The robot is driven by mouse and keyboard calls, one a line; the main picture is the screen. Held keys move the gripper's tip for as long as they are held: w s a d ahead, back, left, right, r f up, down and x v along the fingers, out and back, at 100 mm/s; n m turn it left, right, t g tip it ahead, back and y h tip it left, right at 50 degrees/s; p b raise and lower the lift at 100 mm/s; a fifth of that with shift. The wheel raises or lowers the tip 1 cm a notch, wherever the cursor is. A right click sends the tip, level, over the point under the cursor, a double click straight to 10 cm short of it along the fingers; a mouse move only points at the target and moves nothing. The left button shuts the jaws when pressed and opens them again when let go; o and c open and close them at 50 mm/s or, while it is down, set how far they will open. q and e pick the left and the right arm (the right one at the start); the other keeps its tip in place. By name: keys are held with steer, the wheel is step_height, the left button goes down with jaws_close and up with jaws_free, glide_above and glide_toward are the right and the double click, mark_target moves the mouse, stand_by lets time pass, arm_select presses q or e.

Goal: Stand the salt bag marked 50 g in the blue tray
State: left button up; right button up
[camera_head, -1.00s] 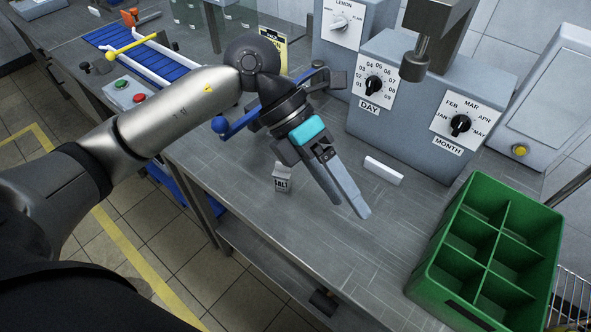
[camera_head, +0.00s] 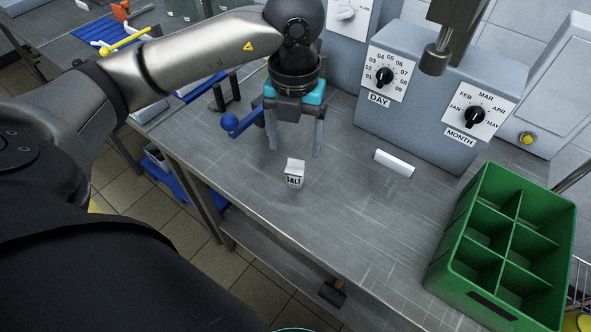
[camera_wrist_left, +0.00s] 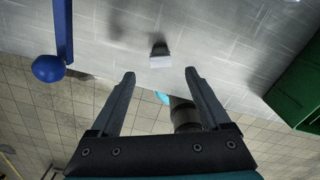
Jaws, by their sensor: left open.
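I cannot make out a blue tray for certain; blue parts (camera_head: 180,187) show below the bench edge at left.
A blue ball-ended lever (camera_head: 230,122) is close beside the left gripper. A green divided crate (camera_head: 455,280) stands at right. Bench between bag and crate is clear.

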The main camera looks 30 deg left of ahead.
mark_target(295, 169)
arm_select(q)
step_height(295, 169, down, 9)
steer(key=shift+r+b, duration=0.15)
steer(key=shift+b, duration=0.5)
steer(key=shift+c, duration=0.3)
steer(key=shift+r, duration=0.1)
jaws_close()
